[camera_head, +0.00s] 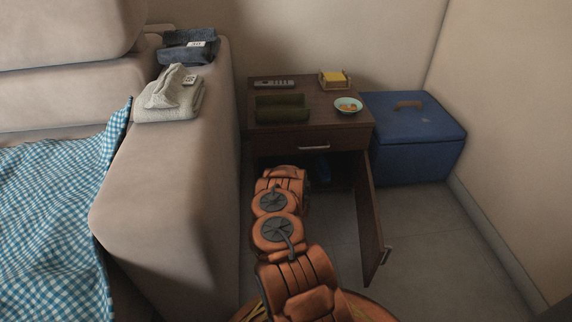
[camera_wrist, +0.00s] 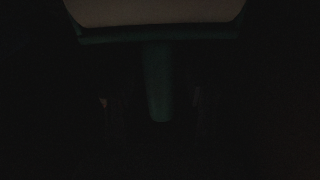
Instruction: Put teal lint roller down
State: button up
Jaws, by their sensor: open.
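The teal lint roller (camera_wrist: 159,85) shows in the dark wrist view, with its pale roll across the top and its handle pointing down the picture. My gripper (camera_wrist: 151,101) is open, its dim fingers on either side of the handle. Both fingers look apart from the handle, though it is very dark. In the head view my arm reaches into the open lower compartment of the brown nightstand (camera_head: 356,128), and my gripper and the lint roller are hidden there. What the roller rests on is too dark to tell.
The nightstand's door (camera_head: 370,220) hangs open right of my arm. On top are a remote (camera_head: 274,84), dark green rolled cloths (camera_head: 281,108), a bowl (camera_head: 348,105) and a yellow note holder (camera_head: 334,80). A blue chest (camera_head: 415,140) stands right; the sofa (camera_head: 175,205) is left.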

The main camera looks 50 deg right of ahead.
jog(key=shift+r, duration=0.1)
jog(key=shift+s+a, duration=0.15)
jog(key=shift+s, duration=0.1)
jog(key=p+v, duration=0.5)
jog(key=v, duration=0.6)
jog(key=shift+a, duration=0.2)
jog(key=shift+s, duration=0.15)
